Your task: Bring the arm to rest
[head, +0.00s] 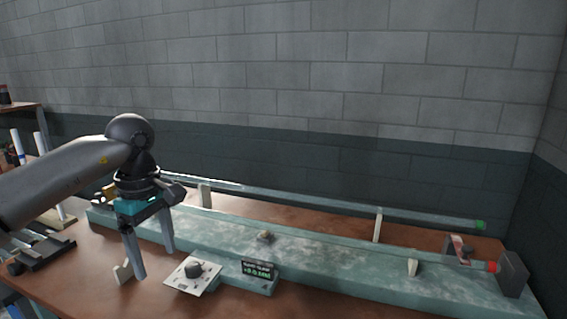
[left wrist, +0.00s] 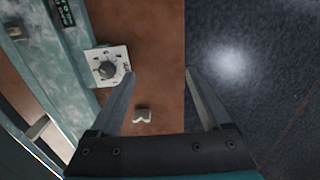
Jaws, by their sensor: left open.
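My left gripper (head: 154,262) hangs fingers down above the front of the brown bench, to the left of a control plate with a dark knob (head: 195,271). Its two fingers are apart with nothing between them. In the left wrist view the gripper (left wrist: 165,78) is also open and empty, over the bench's front edge, with the knob plate (left wrist: 107,68) beside the left finger. My left arm comes in from the left, bent at the dark round joint above the gripper. My right gripper is in neither view.
A long green base (head: 330,262) lies along the bench (head: 95,262), carrying glass tubes on supports and a dark end block (head: 513,273). A small display (head: 258,270) stands at its front. A small pale bracket (left wrist: 142,115) lies near the fingers. A dark rack (head: 40,245) sits left.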

